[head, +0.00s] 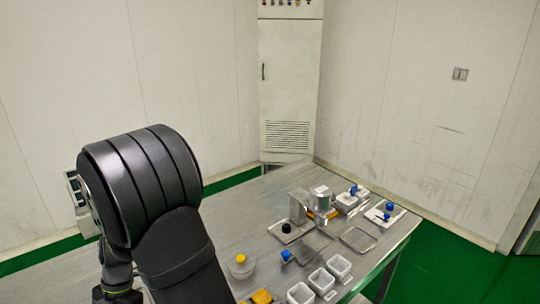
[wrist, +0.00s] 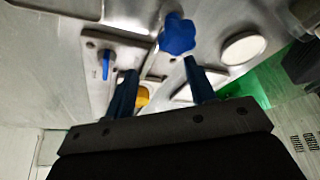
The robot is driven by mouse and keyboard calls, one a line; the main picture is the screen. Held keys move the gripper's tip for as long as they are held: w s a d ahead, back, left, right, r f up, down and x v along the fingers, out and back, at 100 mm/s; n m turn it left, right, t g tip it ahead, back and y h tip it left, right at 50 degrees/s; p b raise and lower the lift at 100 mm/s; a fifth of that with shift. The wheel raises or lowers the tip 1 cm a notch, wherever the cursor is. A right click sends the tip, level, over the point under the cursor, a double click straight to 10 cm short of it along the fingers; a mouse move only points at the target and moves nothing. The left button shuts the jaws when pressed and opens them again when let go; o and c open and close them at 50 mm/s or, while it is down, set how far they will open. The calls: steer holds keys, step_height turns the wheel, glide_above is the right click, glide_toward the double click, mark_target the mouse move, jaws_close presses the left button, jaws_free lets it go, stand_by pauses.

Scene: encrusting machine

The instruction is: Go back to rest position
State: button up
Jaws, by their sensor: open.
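My gripper (wrist: 163,80) shows in the wrist view with its two blue fingers apart and nothing held between them. A blue star-shaped knob (wrist: 177,35) is in view past the fingertips; I cannot tell its distance from them. A blue lever (wrist: 106,62) on a metal plate (wrist: 93,42) is to the left, and a yellow part (wrist: 142,97) shows between the fingers. In the head view my dark arm fills the lower left, and the gripper itself cannot be made out there.
The metal table (head: 232,216) carries a machine head (head: 321,199), several white containers (head: 339,266), blue-knobbed parts (head: 388,207), a clear bowl with a yellow knob (head: 241,266) and a yellow piece (head: 261,297). A tall cabinet (head: 290,85) stands behind. Green floor (head: 455,270) is free at right.

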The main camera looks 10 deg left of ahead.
steer(key=s+a, duration=0.7)
steer(key=shift+s+a, duration=0.2)
steer(key=shift+o, duration=0.4)
steer(key=o, duration=1)
step_height(320, 180, up, 21)
steer(key=m+t, duration=0.4)
steer(key=m, duration=0.3)
steer(key=shift+h, duration=0.4)
steer(key=f, duration=0.9)
steer(key=shift+w+d+f, duration=0.15)
steer(key=shift+w+f, duration=0.05)
steer(key=shift+f, duration=0.2)
steer(key=shift+r, duration=0.1)
step_height(320, 180, up, 10)
steer(key=shift+w+f, duration=0.1)
